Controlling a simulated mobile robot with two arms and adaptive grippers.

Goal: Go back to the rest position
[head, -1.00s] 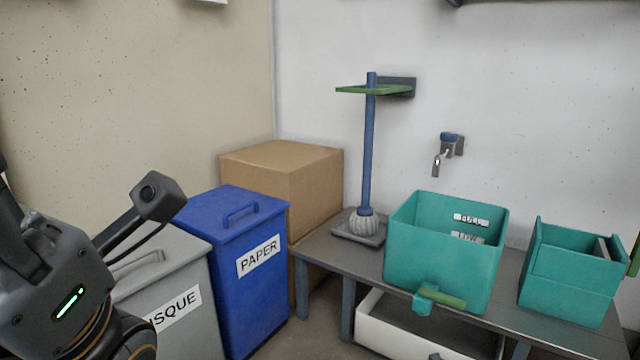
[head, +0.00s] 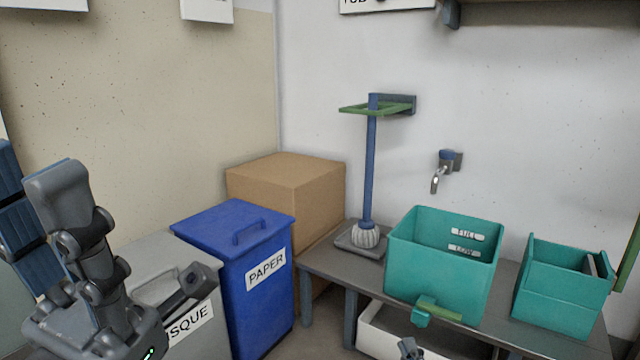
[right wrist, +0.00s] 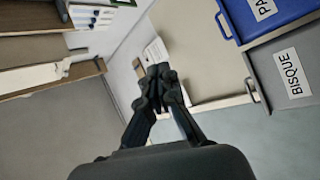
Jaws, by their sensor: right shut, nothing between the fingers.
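The blue paper bin (head: 225,228) stands right of the grey bin, before a cardboard box (head: 290,178). A bench (head: 330,262) carries two teal containers and a blue post. A small dark tip (head: 410,349) at the bottom edge is unclear.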

